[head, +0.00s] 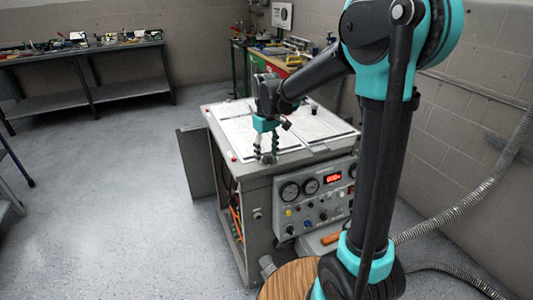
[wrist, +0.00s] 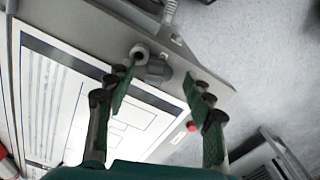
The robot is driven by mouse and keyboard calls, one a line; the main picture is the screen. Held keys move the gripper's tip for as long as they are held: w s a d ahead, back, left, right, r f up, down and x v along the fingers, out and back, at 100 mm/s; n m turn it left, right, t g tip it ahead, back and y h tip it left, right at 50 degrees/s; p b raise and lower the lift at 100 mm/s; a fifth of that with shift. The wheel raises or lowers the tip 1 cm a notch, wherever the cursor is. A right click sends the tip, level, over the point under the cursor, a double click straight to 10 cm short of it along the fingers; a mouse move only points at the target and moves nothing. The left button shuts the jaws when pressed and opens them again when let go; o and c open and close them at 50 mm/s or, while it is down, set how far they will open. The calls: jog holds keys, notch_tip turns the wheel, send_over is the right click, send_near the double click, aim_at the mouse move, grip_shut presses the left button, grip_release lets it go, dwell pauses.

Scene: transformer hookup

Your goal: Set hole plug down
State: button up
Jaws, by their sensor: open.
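My gripper (wrist: 160,84) is open, with one green finger on each side of the plug and visible gaps. In the head view my gripper (head: 266,148) points down over the cabinet's front edge.
The grey cabinet (head: 258,190) has printed sheets (head: 238,132) on top and a panel of gauges and knobs in front. A red button (wrist: 192,126) is near the fingers. A small black cylinder (head: 314,109) stands farther back. A workbench (head: 85,62) stands at the left.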

grip_shut()
jog(key=shift+w, duration=0.1)
jog(key=shift+w+a, duration=0.3)
jog(key=shift+w, duration=0.4)
jog(key=shift+w+a, duration=0.3)
jog(key=shift+w, duration=0.45)
jog(key=shift+w+a, duration=0.3)
jog(key=shift+w, duration=0.4)
grip_release()
